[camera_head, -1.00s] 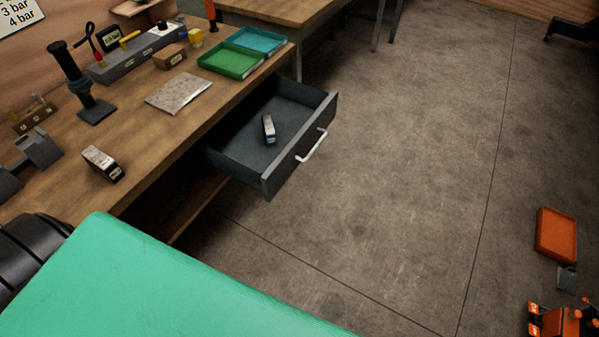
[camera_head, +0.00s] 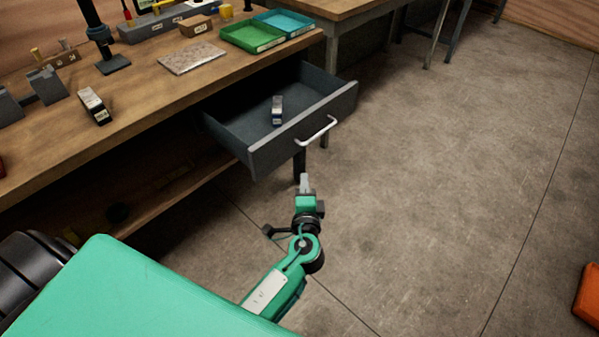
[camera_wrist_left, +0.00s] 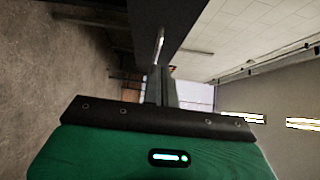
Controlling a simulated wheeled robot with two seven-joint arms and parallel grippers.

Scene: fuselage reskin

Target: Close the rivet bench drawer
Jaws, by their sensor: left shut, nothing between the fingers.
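The rivet bench drawer (camera_head: 262,157) is dark grey and stands pulled out from the wooden bench. A pale bar handle (camera_head: 318,132) is on its front, and a small labelled box (camera_head: 277,111) lies inside. My left gripper (camera_head: 304,180) is shut and empty, just in front of and below the drawer front, apart from it as far as I can tell. In the left wrist view the shut fingers (camera_wrist_left: 158,88) point toward the dark drawer front (camera_wrist_left: 152,25), with the handle (camera_wrist_left: 158,45) above them. My right gripper is not in view.
The bench top (camera_head: 140,90) holds a green tray (camera_head: 250,36), a blue tray (camera_head: 284,22), a speckled plate (camera_head: 192,57) and another small box (camera_head: 94,106). An orange bin (camera_head: 588,294) is on the floor at right. The floor before the drawer is otherwise clear.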

